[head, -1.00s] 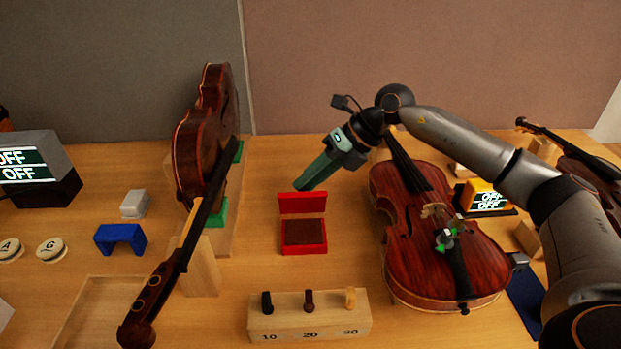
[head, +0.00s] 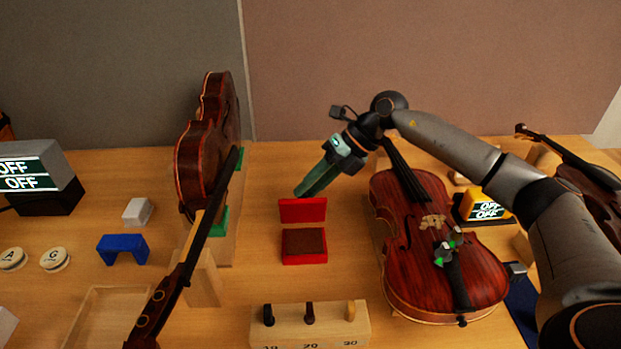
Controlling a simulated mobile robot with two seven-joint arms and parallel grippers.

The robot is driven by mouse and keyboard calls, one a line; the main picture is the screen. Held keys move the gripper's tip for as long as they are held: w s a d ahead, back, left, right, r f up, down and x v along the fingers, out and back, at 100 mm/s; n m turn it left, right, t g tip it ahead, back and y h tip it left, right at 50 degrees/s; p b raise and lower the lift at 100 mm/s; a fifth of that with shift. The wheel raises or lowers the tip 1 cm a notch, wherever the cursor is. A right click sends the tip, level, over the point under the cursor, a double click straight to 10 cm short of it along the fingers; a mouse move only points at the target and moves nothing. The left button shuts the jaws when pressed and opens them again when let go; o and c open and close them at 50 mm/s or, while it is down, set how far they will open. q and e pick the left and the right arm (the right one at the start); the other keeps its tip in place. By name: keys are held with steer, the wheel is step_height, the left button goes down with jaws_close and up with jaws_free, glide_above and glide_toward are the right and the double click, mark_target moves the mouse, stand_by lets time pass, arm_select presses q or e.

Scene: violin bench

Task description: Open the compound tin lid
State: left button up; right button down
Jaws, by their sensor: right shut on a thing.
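The compound tin (head: 304,260) is a small red box in the middle of the bench, with a dark brown block of compound (head: 304,241) inside it. Its red lid (head: 303,211) stands up at the tin's back edge, so the tin is open. My right gripper (head: 300,192) reaches down from the upper right, with its green fingers at the lid's top edge. It is shut on the lid; the exact contact at the fingertips is hard to see. My left gripper is not in view.
A violin (head: 440,250) lies right of the tin, under my right arm. Another violin (head: 205,150) stands in a holder on the left. A numbered wooden block (head: 312,328) with pegs is in front. A blue bracket (head: 123,248) and a pale grey block (head: 137,211) lie further left.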

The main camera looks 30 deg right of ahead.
steer(key=shift+w+d+f+m+g+y+p, duration=0.1)
steer(key=shift+w+d+m+g+y+p, duration=0.2)
steer(key=shift+w+g+p, duration=0.15)
steer(key=shift+s, duration=0.1)
steer(key=c, duration=0.7)
jaws_free()
steer(key=v, duration=1.2)
steer(key=shift+r+b, duration=0.25)
steer(key=shift+b, duration=0.05)
steer(key=shift+d, duration=0.1)
